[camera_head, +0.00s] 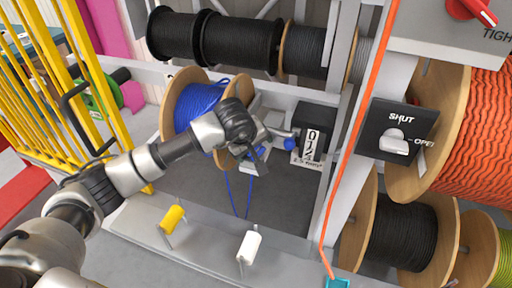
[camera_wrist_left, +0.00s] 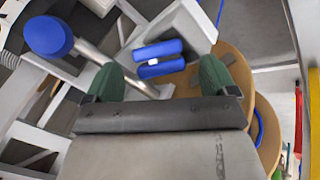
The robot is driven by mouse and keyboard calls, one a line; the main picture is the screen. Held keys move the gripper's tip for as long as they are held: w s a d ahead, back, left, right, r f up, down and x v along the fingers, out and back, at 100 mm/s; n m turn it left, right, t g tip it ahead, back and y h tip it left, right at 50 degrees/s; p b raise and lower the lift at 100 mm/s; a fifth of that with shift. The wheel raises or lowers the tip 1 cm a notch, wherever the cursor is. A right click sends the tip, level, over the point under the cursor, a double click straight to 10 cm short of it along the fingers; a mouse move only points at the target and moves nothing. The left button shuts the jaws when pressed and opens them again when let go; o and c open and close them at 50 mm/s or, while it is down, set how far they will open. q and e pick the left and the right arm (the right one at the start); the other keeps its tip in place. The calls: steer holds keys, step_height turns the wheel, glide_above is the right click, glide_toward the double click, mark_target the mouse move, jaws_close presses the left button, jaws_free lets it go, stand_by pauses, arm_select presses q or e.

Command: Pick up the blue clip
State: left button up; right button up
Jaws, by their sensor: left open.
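The blue piece that looks like the blue clip (camera_wrist_left: 160,58) shows in the left wrist view as two short blue bars with a small white part between them, by a grey bracket. In the head view a small blue patch at the bracket (camera_head: 252,167) is mostly hidden by my gripper. My left gripper (camera_wrist_left: 160,70) is open, its two green fingertips to either side of the blue piece in the picture. I cannot tell the gap in depth; nothing is seen held. In the head view the left gripper (camera_head: 262,158) is beside the blue cable reel (camera_head: 190,98).
A blue-ended rod (camera_head: 289,144) sticks out close to the gripper, near a black counter (camera_head: 313,125). A yellow roller (camera_head: 173,218) and a white roller (camera_head: 249,246) stand on the front ledge. An orange cable (camera_head: 353,150) runs down at the right.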

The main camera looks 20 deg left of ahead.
mark_target(257, 152)
arm_select(q)
steer(key=c, duration=1.1)
steer(key=shift+c, duration=0.2)
steer(key=shift+r, duration=0.4)
steer(key=r+b, duration=0.1)
steer(key=r, duration=0.1)
steer(key=d+r+b, duration=0.1)
steer(key=shift+d+r, duration=0.15)
steer(key=shift+r, duration=0.25)
steer(key=d+r+b, duration=0.3)
steer(key=d+r, duration=0.3)
steer(key=d, duration=0.4)
steer(key=shift+s+d+r, duration=0.2)
steer(key=shift+s, duration=0.1)
